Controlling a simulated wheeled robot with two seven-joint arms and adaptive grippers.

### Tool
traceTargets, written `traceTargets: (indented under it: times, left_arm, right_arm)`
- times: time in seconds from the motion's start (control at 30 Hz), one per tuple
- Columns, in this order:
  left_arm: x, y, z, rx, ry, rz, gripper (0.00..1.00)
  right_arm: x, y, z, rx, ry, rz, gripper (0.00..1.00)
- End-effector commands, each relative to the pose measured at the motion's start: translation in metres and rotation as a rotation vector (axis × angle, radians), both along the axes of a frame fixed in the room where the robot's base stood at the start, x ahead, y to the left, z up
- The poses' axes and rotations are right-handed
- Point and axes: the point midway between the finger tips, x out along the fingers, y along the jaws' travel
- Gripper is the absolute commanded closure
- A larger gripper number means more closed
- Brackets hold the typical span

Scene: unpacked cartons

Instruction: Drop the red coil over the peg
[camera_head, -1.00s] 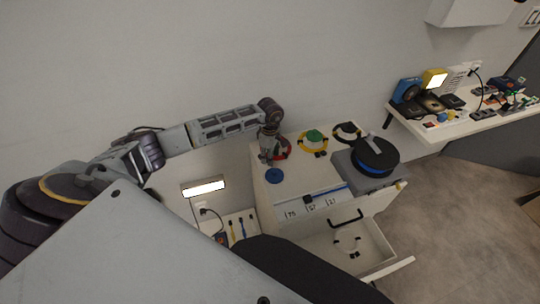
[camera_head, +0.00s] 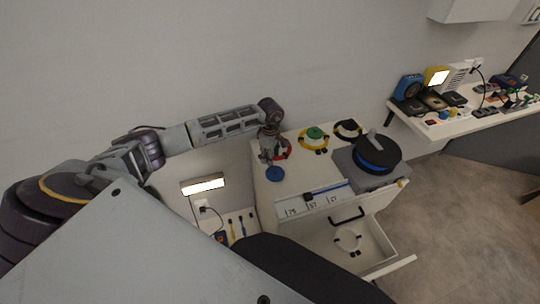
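The red coil (camera_head: 284,149) lies at the back left of the white cabinet top, partly hidden behind my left gripper (camera_head: 267,158). My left gripper points down beside the coil's left side. Its fingers are too small and dark to tell whether they are open or touch the coil. A round blue disc (camera_head: 275,174) sits on the cabinet top just in front of the gripper. I cannot make out a clear peg on it. My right gripper is not in view.
A yellow coil (camera_head: 313,145) around a green piece and a black coil (camera_head: 348,136) lie to the right. A grey box with a dark blue-rimmed reel (camera_head: 376,154) stands at the right. An open drawer below holds a white coil (camera_head: 348,239).

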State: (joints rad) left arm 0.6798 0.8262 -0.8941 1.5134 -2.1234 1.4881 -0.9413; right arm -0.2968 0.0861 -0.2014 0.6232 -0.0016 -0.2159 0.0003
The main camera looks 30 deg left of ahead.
Motion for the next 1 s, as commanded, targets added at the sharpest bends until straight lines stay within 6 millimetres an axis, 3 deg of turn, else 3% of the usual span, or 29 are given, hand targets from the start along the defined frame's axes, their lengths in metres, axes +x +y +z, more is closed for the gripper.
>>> traceTargets:
  times: [0.03, 0.17, 0.4, 0.5, 0.67, 1.0]
  left_arm:
    - [0.000, 0.000, 0.000, 0.000, -0.001, 0.000, 0.49]
    - [0.000, 0.000, 0.001, 0.000, -0.001, 0.000, 0.33]
    - [0.000, 0.000, 0.000, 0.000, 0.000, 0.000, 0.33]
    - [0.000, 0.000, 0.000, 0.000, 0.000, 0.000, 0.33]
    - [0.000, 0.000, 0.005, 0.000, -0.001, 0.000, 0.33]
    - [0.001, 0.001, 0.034, -0.001, -0.003, -0.001, 0.33]
  right_arm:
    - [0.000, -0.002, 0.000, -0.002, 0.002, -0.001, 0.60]
    - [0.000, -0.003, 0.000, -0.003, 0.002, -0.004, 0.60]
    - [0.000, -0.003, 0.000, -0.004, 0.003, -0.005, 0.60]
    - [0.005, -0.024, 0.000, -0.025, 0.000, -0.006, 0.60]
    - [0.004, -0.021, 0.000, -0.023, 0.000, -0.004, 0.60]
    - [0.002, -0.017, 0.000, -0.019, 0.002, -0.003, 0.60]
